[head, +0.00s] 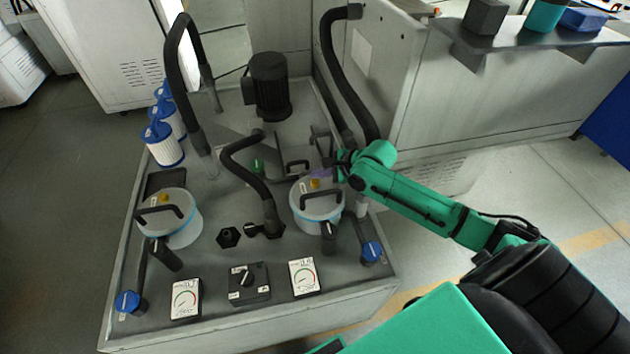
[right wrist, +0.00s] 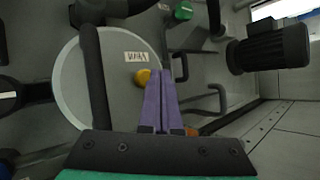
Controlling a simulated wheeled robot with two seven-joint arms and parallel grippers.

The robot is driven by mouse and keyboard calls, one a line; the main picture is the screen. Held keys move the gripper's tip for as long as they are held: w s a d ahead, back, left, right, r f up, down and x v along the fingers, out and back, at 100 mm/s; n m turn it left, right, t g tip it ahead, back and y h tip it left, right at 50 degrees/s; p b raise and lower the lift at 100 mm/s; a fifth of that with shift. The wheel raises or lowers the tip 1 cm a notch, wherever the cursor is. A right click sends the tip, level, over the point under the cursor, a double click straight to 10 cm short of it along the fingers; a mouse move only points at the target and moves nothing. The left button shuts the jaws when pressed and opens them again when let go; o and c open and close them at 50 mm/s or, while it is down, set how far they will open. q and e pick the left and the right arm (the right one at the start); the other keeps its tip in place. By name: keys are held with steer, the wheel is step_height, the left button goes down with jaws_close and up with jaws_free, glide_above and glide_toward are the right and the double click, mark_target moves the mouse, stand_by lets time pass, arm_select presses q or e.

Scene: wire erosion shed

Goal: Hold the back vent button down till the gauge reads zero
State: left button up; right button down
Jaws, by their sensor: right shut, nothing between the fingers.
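The right-hand filter housing (head: 303,213) has a pale round lid with a black bar handle, a small label and a yellow vent button (head: 315,183). My right gripper (head: 322,173) is over this lid, its purple fingers shut and empty. In the right wrist view the fingertips (right wrist: 159,75) are right beside the yellow button (right wrist: 143,77); I cannot tell whether they touch it. The left-hand housing (head: 185,232) has a similar yellow button (head: 164,198). My left gripper is out of view.
The lid's black handle (right wrist: 97,90) is close left of my fingers. Black hoses (head: 250,170) arch over the bench. A black motor (head: 268,85), a selector switch (head: 248,283), blue-handled levers (head: 372,251) and spare filters (head: 162,145) stand around. A grey panel rises behind right.

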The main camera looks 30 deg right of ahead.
mark_target(319, 183)
steer(key=shift+f+p, duration=0.35)
steer(key=shift+p, duration=0.05)
steer(key=shift+f, duration=0.1)
steer(key=shift+s+f, duration=0.1)
steer(key=shift+f, duration=0.5)
stand_by(2.6)
steer(key=shift+r, duration=0.1)
steer(key=shift+r+p, duration=0.95)
steer(key=shift+p, duration=0.4)
step_height(319, 183, up, 5)
steer(key=p, duration=0.6)
steer(key=shift+r+p, duration=0.1)
steer(key=shift+p, duration=0.3)
